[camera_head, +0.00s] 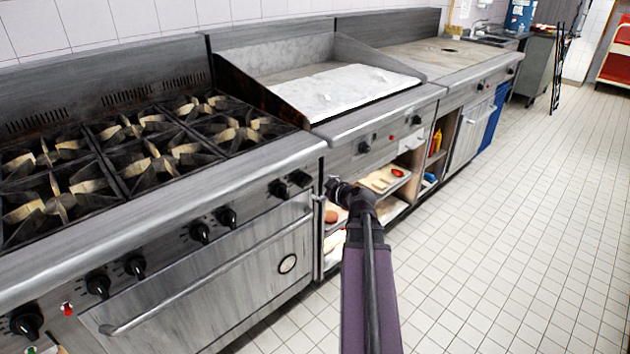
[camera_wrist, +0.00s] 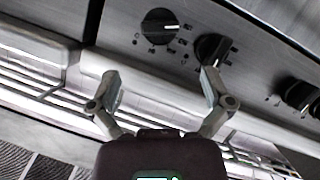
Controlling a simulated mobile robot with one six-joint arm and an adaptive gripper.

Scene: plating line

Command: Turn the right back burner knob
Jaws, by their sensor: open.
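The stove (camera_head: 165,240) has a sloped front panel with paired black knobs. Its rightmost pair in the head view is a left knob (camera_head: 277,188) and a right knob (camera_head: 299,178). My gripper (camera_head: 335,189) is in front of the stove's right end, apart from these knobs. In the wrist view my gripper (camera_wrist: 162,84) is open and empty, its two fingers spread. Ahead of it are a round knob with a white pointer line (camera_wrist: 159,26) and a second dark knob (camera_wrist: 213,48). Which of these serves the right back burner I cannot tell.
Further black knobs (camera_wrist: 300,95) sit to the right in the wrist view. A long oven handle (camera_head: 205,283) runs below the panel. A griddle (camera_head: 345,92) and open shelves (camera_head: 385,178) with food are beyond the stove. The tiled floor (camera_head: 510,230) at right is clear.

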